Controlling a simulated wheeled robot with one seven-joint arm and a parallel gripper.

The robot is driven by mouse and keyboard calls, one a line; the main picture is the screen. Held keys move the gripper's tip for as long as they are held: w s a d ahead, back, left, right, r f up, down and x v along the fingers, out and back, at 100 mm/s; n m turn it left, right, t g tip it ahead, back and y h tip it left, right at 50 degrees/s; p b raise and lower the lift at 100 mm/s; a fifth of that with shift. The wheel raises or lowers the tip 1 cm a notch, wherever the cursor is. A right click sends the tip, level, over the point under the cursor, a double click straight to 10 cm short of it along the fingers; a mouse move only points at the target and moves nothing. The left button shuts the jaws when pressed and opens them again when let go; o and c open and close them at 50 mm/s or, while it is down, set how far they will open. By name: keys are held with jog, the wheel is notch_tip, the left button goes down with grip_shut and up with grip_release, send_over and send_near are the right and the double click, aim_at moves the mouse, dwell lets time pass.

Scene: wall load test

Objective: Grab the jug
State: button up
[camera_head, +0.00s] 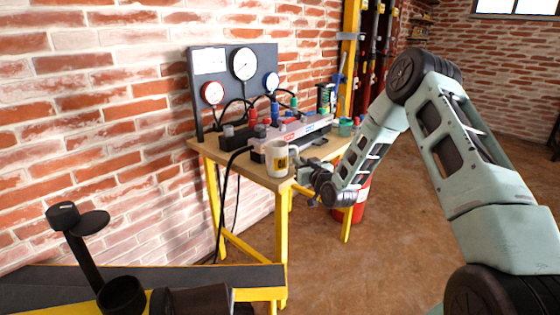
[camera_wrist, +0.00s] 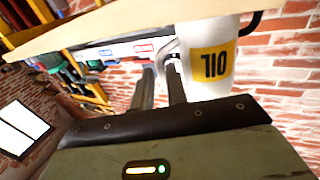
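The jug (camera_head: 277,160) is a white cup-like vessel with a yellow label, upright at the near corner of the wooden bench top in the head view. Its handle faces right, toward my gripper (camera_head: 306,169). In the wrist view, which is upside down, the jug (camera_wrist: 208,75) shows its "OIL" label. There my gripper (camera_wrist: 160,68) has two dark fingers standing apart, with a gap between them. Their tips are at the jug's handle, which appears between or just beyond them. Contact with the handle cannot be made out.
The bench (camera_head: 257,174) has yellow legs and carries a gauge panel (camera_head: 236,80), hoses and fittings behind the jug. A brick wall stands behind it. A red cylinder (camera_head: 352,203) is on the floor at right. A yellow-edged dark surface (camera_head: 190,275) lies in front.

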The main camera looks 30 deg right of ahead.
jog(key=w, duration=0.3)
jog(key=shift+w+d, duration=0.1)
jog(key=shift+w, duration=0.25)
grip_shut()
jog(key=shift+r, duration=0.15)
